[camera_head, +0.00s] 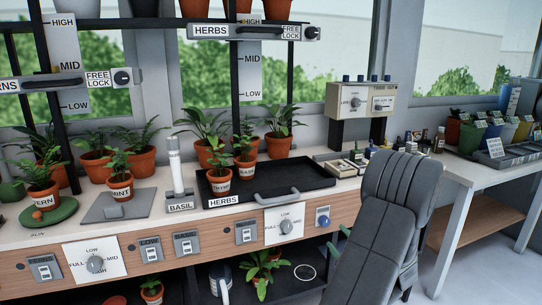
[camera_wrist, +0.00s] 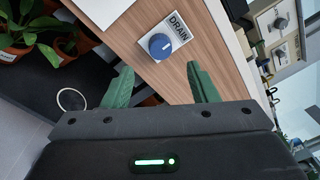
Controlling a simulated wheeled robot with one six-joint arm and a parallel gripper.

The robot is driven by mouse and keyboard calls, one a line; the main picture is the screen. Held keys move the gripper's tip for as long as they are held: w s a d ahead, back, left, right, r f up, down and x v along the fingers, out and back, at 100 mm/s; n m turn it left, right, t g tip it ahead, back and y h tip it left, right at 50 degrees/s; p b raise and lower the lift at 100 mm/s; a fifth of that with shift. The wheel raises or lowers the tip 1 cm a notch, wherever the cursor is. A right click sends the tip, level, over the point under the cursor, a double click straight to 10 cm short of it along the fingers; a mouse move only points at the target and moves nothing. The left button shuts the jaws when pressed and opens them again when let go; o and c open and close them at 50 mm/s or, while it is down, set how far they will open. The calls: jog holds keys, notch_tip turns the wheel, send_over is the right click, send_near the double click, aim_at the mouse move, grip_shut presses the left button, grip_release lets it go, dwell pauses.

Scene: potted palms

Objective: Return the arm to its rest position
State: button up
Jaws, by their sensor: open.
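My gripper (camera_head: 337,241) is low at the front of the bench in the head view, below and to the right of the blue drain knob (camera_head: 322,220). The fingers appear apart from the knob.
A black herbs tray (camera_head: 225,199) with two potted plants stands on the bench above. Plants and a white ring (camera_head: 304,272) are on the dark shelf below. A white side table (camera_head: 470,172) stands at right. Pale floor is open at lower right.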

aim_at(326, 223)
jog(key=v, duration=0.6)
jog(key=x, duration=1.4)
jog(key=shift+r, duration=0.15)
jog(key=shift+d+r+m+p, duration=0.1)
jog(key=shift+m+p, duration=0.4)
jog(key=shift+p, duration=0.4)
jog(key=shift+m+p, duration=0.4)
jog(key=shift+p, duration=0.4)
jog(key=m+p, duration=0.2)
jog(key=p, duration=0.3)
